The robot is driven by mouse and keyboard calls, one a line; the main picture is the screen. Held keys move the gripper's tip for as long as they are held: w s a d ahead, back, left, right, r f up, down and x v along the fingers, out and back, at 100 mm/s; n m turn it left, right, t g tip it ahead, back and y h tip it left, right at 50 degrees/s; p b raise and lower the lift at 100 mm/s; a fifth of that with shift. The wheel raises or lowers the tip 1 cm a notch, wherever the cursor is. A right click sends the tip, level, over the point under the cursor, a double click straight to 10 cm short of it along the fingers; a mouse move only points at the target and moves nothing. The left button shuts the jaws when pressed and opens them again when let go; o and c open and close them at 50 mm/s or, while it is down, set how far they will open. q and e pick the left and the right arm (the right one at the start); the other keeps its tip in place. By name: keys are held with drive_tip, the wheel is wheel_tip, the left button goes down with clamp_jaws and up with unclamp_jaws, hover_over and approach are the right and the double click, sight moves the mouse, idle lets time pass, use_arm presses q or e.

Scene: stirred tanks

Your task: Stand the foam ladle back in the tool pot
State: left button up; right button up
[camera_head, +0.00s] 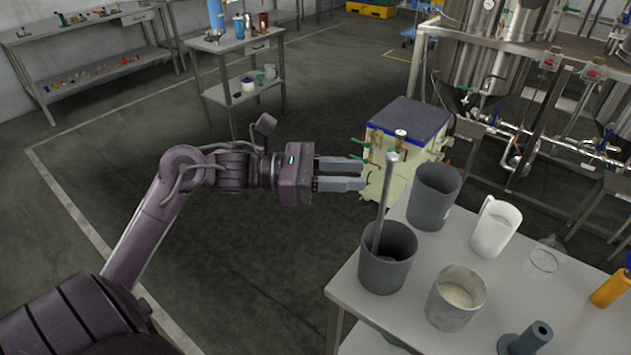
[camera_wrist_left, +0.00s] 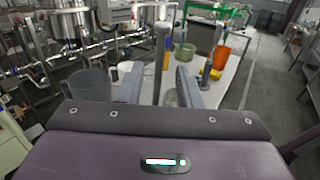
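The long grey handle (camera_head: 384,205), which looks like the foam ladle's, stands slightly tilted in the near dark grey pot (camera_head: 388,275). Its lower end is hidden inside. A second dark grey pot (camera_head: 433,200) stands behind it and looks empty; I cannot tell which is the tool pot. My left gripper (camera_head: 364,175) is open and empty. Its fingertips point right at the upper handle, just short of it in the head view. In the left wrist view the handle (camera_wrist_left: 161,60) shows between the spread fingers (camera_wrist_left: 160,92). My right gripper is not in view.
On the steel table (camera_head: 405,322) are a white jug (camera_head: 494,228), a steel beaker (camera_head: 456,299) with pale contents, a grey stand (camera_head: 526,340) and a yellow-orange bottle (camera_head: 612,289). A cream box (camera_head: 405,140) with a blue top stands behind the gripper. Floor left is open.

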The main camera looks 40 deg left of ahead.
use_arm(q)
drive_tip(key=shift+b+v, duration=1.25)
drive_tip(key=shift+v, duration=2)
drive_tip(key=w+a+f+n+t+y, duration=0.3)
drive_tip(key=w+a+f+n, duration=0.1)
drive_tip(key=f+n, duration=0.4)
drive_tip(key=w+a+f+n+t+y, duration=0.2)
drive_tip(key=w+a+f+n, duration=0.2)
drive_tip(key=f+n, duration=0.45)
wheel_tip(320, 180, down, 25)
drive_tip(key=s+a+n+g+y, duration=0.15)
drive_tip(key=n+y, duration=0.45)
drive_tip(key=n, duration=0.7)
drive_tip(key=s+d+f+n+g+y, duration=0.1)
drive_tip(key=s+d+f+n+g, duration=0.25)
drive_tip(key=s+f, duration=0.55)
drive_tip(key=s+d+f+n+g+y, duration=0.15)
drive_tip(key=s+f+n, duration=0.3)
drive_tip(key=f, duration=0.75)
drive_tip(key=s+d+f+n+g, duration=0.2)
drive_tip(key=s+d+f, duration=0.1)
drive_tip(key=s, duration=0.5)
drive_tip(key=s+d+f+n+g+y, duration=0.1)
drive_tip(key=s+d+f+n+g, duration=0.2)
drive_tip(key=s+f, duration=0.3)
drive_tip(key=s+d+f+n+g, duration=0.2)
drive_tip(key=s+d+f, duration=0.2)
drive_tip(key=s, duration=0.7)
drive_tip(key=shift+d+f+n, duration=0.3)
drive_tip(key=shift+f+n, duration=0.05)
